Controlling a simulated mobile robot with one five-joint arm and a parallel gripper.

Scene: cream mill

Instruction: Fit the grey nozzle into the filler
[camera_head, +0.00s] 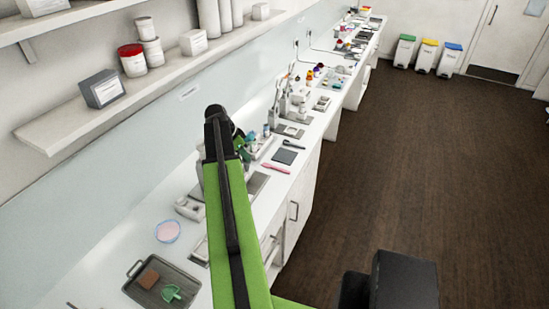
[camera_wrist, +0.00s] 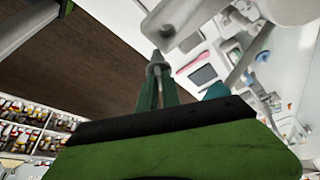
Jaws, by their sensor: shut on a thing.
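In the wrist view my gripper (camera_wrist: 157,90) is shut on the grey nozzle (camera_wrist: 156,58), a small grey piece between the fingertips with its narrow end pointing up in the picture. A light grey machine part (camera_wrist: 182,22), which looks like part of the filler, is just above the nozzle in the picture. I cannot tell whether the two touch. In the head view my green arm reaches over the counter and hides most of the gripper and the nozzle.
The white counter (camera_head: 120,232) runs along the wall with equipment on it. A dark pad (camera_head: 285,156) and pink pen (camera_head: 276,169) lie farther along. The floor (camera_head: 430,170) is clear.

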